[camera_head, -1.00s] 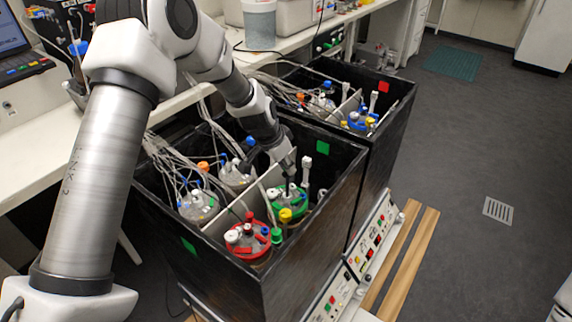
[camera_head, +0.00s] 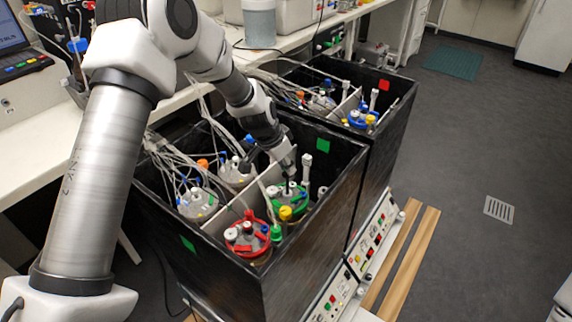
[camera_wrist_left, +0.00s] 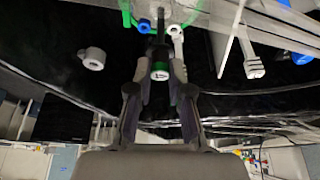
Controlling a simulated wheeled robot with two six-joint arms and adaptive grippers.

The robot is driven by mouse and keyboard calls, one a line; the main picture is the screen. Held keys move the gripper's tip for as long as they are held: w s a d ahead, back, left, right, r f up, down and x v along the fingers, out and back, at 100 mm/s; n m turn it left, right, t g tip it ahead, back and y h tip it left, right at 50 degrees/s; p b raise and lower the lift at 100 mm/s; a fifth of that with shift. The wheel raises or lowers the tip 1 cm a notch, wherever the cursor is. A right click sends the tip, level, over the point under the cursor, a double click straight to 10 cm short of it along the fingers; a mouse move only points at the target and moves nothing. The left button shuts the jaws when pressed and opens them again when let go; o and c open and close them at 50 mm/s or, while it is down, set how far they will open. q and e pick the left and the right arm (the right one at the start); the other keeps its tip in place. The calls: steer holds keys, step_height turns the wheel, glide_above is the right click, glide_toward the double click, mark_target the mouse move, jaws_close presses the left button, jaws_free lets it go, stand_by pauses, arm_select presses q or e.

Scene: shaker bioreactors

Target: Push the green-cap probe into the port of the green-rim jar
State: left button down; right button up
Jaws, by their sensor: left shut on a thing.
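The green-rim jar (camera_head: 300,208) stands in the near black box, with a yellow cap (camera_head: 286,213) and a green cap (camera_head: 277,232) at its front. Its green rim (camera_wrist_left: 126,12) also shows at the top of the wrist view. My left gripper (camera_head: 289,172) points down over this jar. In the wrist view the left gripper (camera_wrist_left: 161,84) is shut on the green-cap probe (camera_wrist_left: 160,70), whose dark shaft runs toward the jar lid. Whether the tip is inside a port cannot be told. My right gripper is not in view.
A red-rim jar (camera_head: 247,240) stands close in front of the green-rim jar. A white-topped upright part (camera_head: 307,163) is just right of the gripper. Box walls (camera_head: 325,165) and many tubes surround the jars. A second box with a blue-rim jar (camera_head: 362,120) stands behind.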

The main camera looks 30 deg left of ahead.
arm_select(q)
step_height(320, 180, down, 7)
steer(key=b, duration=0.7)
stand_by(5.7)
steer(key=c, duration=1)
jaws_free()
steer(key=v, duration=1.2)
